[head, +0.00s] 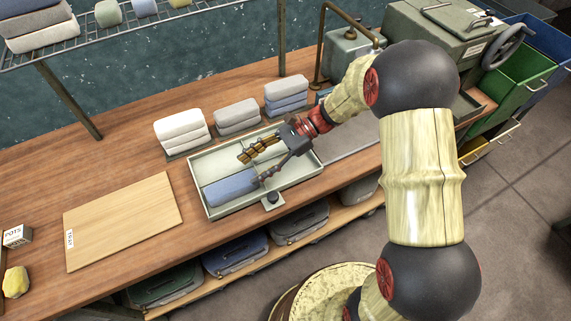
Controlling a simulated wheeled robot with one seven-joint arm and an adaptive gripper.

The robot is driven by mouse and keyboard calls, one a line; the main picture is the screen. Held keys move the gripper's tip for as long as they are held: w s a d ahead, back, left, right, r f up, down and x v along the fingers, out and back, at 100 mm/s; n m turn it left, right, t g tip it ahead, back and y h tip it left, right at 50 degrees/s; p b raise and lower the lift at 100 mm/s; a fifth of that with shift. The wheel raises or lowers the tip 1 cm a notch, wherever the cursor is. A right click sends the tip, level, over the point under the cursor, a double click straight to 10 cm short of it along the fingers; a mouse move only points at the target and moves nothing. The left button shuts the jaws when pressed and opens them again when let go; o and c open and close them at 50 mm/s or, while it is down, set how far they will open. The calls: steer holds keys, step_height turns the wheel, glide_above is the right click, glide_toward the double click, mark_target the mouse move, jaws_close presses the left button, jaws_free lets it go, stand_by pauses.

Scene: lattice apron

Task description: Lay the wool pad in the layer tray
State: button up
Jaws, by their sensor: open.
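The layer tray (313,166) is a shallow pale green tray on the wooden bench. A blue folded pad (229,190) lies in its front part. A paler grey-white area (213,168) behind it looks like another pad or the tray floor; I cannot tell which. My gripper (250,170) is over the tray with its two fingers spread and nothing between them. One fingertip is close to the right end of the blue pad; I cannot tell if they touch. The frame does not show which pad is the wool one.
Stacks of white pads (181,132), grey pads (237,116) and blue pads with a pale top (287,93) stand behind the tray. A wooden board (123,220) lies left. A machine (435,40) stands right. A wire rack (110,38) overhangs the back left.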

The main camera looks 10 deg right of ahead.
steer(key=shift+r, duration=0.1)
steer(key=s+d+r+n+t+h, duration=0.8)
steer(key=s+d+r+n+h, duration=0.5)
steer(key=s+d+r+n, duration=0.2)
steer(key=shift+s+d+r+t, duration=0.3)
steer(key=shift+s+d+r, duration=0.3)
steer(key=shift+s+r, duration=0.35)
